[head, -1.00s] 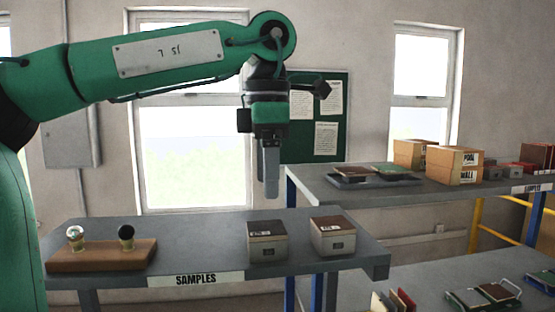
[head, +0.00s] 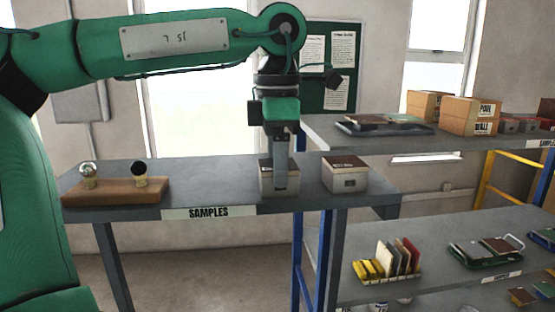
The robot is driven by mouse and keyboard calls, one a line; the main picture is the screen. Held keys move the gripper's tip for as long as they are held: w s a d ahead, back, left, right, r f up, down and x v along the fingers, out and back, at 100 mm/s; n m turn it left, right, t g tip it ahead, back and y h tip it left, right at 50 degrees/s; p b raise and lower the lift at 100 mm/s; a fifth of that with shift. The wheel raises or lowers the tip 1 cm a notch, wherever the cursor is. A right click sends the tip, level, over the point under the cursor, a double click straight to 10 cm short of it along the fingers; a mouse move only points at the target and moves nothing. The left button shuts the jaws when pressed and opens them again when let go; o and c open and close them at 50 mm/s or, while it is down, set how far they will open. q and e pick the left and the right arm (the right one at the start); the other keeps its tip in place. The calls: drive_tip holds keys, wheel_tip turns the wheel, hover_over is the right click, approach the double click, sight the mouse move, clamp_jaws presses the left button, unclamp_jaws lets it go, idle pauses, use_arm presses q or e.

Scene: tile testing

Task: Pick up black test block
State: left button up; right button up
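I cannot make out for certain which item is the black test block. A grey box (head: 265,187) stands on the samples table (head: 215,178), and my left gripper (head: 280,187) points down at it. The fingers overlap the box in the head view and hide its middle and part of its top. I see the fingers edge-on, so their opening and anything between them are hidden. A black round-ended piece (head: 138,167) stands on a wooden board (head: 115,193) at the table's left, well away from the gripper. My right gripper is out of view.
A second grey box (head: 345,178) with a dark brown top stands just right of the first. A pale round-ended piece (head: 88,170) shares the wooden board. A higher shelf with a tray (head: 385,127) and cartons (head: 470,114) rises behind. The table between board and boxes is clear.

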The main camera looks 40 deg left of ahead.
use_arm(q)
drive_tip(key=shift+c, duration=0.9)
drive_tip(key=shift+w+r+p, duration=0.1)
drive_tip(key=shift+r+p, duration=0.9)
drive_tip(key=shift+r, duration=2.55)
drive_tip(key=shift+f, duration=0.1)
